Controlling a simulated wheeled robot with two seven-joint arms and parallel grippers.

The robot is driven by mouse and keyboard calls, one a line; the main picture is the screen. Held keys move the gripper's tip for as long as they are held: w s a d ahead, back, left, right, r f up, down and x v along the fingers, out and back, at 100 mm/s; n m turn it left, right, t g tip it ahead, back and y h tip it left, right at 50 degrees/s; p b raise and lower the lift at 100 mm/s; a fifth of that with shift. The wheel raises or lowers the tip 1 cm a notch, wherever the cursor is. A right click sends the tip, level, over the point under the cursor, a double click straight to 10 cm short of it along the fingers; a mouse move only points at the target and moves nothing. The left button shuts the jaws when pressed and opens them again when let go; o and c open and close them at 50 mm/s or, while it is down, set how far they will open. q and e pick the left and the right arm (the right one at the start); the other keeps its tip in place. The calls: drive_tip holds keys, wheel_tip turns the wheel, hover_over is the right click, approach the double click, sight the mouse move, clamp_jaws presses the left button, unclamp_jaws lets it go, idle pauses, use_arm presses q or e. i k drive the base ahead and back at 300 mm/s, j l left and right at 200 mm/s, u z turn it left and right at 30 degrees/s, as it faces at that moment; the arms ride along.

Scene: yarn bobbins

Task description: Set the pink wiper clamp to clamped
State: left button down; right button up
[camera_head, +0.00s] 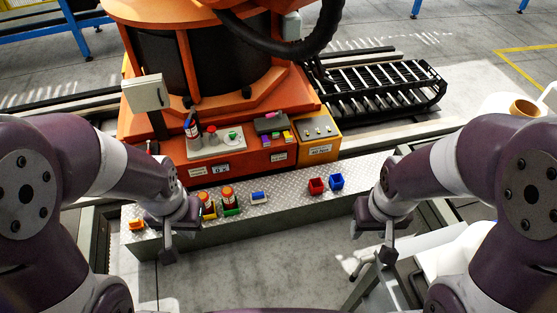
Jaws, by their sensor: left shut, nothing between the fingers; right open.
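A small pink piece (273,115), which looks like the pink wiper clamp, sits on top of a dark grey block on the orange machine base, in the middle of the view. It is too small to tell whether it is clamped. My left gripper (169,257) is shut and empty, pointing down in front of the metal ledge, well to the left of the clamp and nearer to me.
A diamond-plate ledge (285,197) runs in front of the machine. A panel with a red knob (211,131) stands left of the clamp.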

sight(270, 116)
drive_tip(key=i+j, duration=0.45)
drive_tip(key=i, duration=0.2)
drive_tip(key=i+j+z, duration=0.15)
drive_tip(key=i+j, duration=0.25)
drive_tip(key=i, duration=0.3)
drive_tip(key=z, duration=1.45)
